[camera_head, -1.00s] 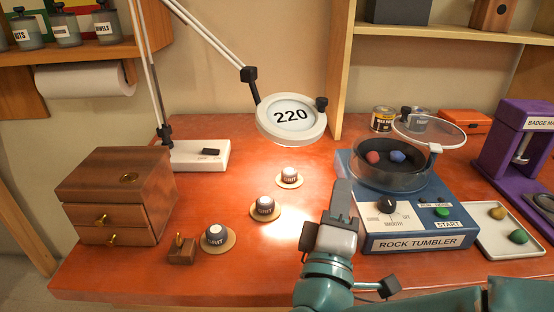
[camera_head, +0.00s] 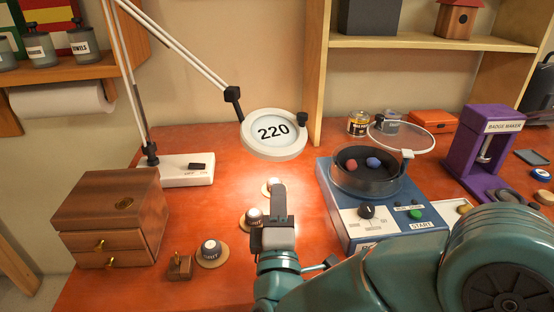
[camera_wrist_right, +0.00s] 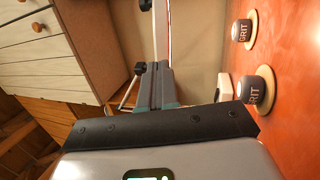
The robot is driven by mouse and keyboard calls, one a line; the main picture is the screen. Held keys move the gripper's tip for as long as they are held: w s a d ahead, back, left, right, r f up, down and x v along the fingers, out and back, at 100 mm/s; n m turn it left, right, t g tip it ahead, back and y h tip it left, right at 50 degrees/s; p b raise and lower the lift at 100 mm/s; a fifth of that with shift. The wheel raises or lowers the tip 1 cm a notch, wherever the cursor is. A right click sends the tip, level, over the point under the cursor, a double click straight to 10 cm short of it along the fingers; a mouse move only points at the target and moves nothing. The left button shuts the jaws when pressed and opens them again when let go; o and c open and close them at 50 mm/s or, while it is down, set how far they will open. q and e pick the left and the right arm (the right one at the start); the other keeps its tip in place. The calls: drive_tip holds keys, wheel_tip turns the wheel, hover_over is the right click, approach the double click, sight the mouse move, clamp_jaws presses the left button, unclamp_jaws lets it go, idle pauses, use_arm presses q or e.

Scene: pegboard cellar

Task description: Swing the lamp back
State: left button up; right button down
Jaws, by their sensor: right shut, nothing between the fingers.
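The lamp (camera_head: 249,149) is a white ring-shaped magnifier on a jointed white arm, with "220" showing in its lens. Its arm rises from a white base (camera_head: 207,177) at the back left of the table, and the ring hangs over the middle. Its light falls on the table below. My right gripper (camera_head: 279,188) is shut and empty, pointing up and away, below the lamp ring in the picture and apart from it. In the right wrist view the closed fingers (camera_wrist_right: 156,86) show. My left gripper is not in view.
Several grit pots on round coasters, one of them a pot (camera_head: 210,250), stand near my right gripper, which partly covers some. A wooden drawer box (camera_head: 110,205) stands left. The blue rock tumbler (camera_head: 345,225) and purple badge maker (camera_head: 478,160) stand right. A shelf post (camera_head: 315,75) rises behind.

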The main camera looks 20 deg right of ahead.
sight(278, 159)
drive_tip(key=x, duration=0.6)
drive_tip(key=shift+w+p, duration=0.3)
drive_tip(key=shift+p, duration=0.05)
drive_tip(key=shift+d, duration=0.1)
